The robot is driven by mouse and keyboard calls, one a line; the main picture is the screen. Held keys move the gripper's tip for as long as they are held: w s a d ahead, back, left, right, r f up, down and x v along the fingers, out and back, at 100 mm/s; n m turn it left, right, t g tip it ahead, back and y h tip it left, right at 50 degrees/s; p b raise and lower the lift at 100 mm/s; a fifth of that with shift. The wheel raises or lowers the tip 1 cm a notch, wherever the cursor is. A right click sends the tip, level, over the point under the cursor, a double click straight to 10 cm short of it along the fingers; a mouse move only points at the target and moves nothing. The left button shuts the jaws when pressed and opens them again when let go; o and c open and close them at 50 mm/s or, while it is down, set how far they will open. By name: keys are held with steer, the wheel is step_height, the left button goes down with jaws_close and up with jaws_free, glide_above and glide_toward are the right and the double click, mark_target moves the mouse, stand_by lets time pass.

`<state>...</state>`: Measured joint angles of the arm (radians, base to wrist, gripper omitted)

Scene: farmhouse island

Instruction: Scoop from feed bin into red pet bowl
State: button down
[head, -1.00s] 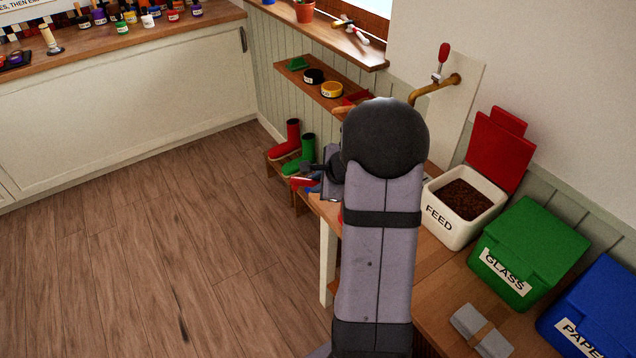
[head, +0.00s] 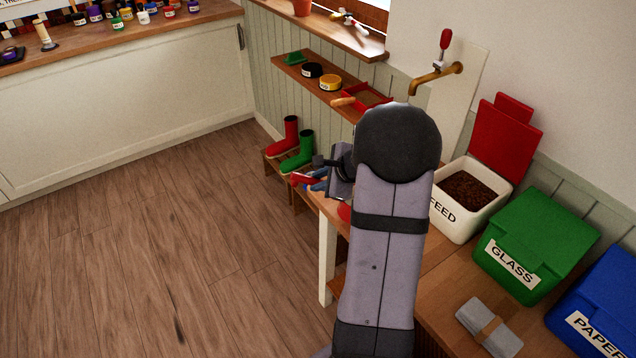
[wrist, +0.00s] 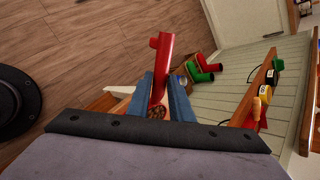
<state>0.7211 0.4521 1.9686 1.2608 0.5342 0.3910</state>
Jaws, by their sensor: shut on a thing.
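The white feed bin (head: 452,218) stands open on the wooden bench in the head view, with brown feed (head: 466,187) inside and its red lid raised behind. My gripper (head: 314,184), with blue fingers, is left of the bin, near the bench's far-left end. It is shut on a red scoop (wrist: 164,62), whose red part projects past the fingers in the wrist view. Brown pellets (wrist: 157,112) show between the fingers; I cannot tell whether they lie in the scoop or beyond it. A red patch (head: 345,212) beside my arm may be the pet bowl, mostly hidden.
A green glass bin (head: 535,245) and blue paper bin (head: 600,310) stand right of the feed bin. A grey folded cloth (head: 488,325) lies in front. A brass tap (head: 435,78) juts from the wall. Red and green boots (head: 297,145) stand beyond the bench. The floor left is clear.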

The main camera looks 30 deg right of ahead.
steer(key=s+d+r+m+t+y+b, duration=0.1)
steer(key=s+d+r+m+t+y, duration=0.2)
steer(key=d+r+t+y, duration=0.1)
steer(key=shift+d+t+y+b, duration=0.35)
steer(key=shift+d+t+y, duration=0.25)
steer(key=shift+d+y, duration=0.4)
steer(key=shift+r, duration=0.1)
stand_by(1.0)
steer(key=shift+s+d+m, duration=0.1)
steer(key=shift+m, duration=0.2)
stand_by(0.6)
steer(key=shift+s+d+m+t+y, duration=0.3)
steer(key=shift+d+t+y, duration=0.2)
steer(key=shift+d+y, duration=0.1)
steer(key=shift+b, duration=0.3)
stand_by(1.0)
